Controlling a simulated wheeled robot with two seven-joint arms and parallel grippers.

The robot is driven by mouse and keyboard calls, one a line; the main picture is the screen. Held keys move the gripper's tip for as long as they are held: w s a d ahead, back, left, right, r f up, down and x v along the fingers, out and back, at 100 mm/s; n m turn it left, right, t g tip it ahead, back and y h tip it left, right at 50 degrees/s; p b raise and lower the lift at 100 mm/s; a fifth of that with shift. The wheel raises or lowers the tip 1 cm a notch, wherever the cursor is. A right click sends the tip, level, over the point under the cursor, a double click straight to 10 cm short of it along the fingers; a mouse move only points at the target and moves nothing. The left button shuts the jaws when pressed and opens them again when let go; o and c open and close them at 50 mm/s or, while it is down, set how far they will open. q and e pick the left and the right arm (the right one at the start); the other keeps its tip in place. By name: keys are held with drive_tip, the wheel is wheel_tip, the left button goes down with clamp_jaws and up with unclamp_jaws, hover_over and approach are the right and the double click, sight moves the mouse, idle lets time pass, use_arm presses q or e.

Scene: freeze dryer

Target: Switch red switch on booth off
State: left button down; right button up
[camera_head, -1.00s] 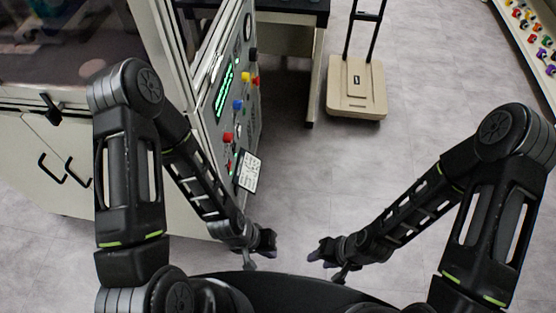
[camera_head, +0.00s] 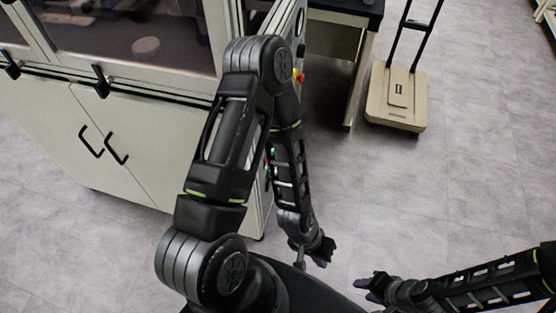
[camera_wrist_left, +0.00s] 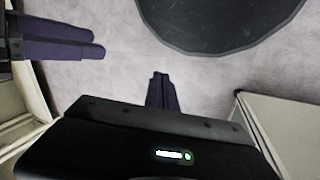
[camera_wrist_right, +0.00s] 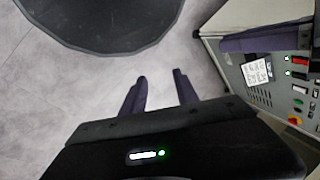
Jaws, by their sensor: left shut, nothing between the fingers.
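The booth (camera_head: 150,150) stands at the left in the head view, its control panel seen nearly edge-on and largely hidden behind my left arm. In the right wrist view the panel (camera_wrist_right: 268,95) is at the right edge, with a red switch (camera_wrist_right: 300,60) beside a green light. I cannot tell the switch's position. My left gripper (camera_head: 328,258) is shut and empty, low in front of the booth; its fingertips (camera_wrist_left: 161,75) are together in the left wrist view. My right gripper (camera_head: 358,285) is empty; its fingers (camera_wrist_right: 160,76) are apart in the right wrist view. Neither gripper touches the panel.
A beige platform cart (camera_head: 397,97) with a black handle stands at the back right. A dark-topped table (camera_head: 345,12) is behind the booth. The booth front has black door handles (camera_head: 104,145).

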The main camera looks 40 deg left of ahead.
drive_tip(key=shift+f, duration=0.1)
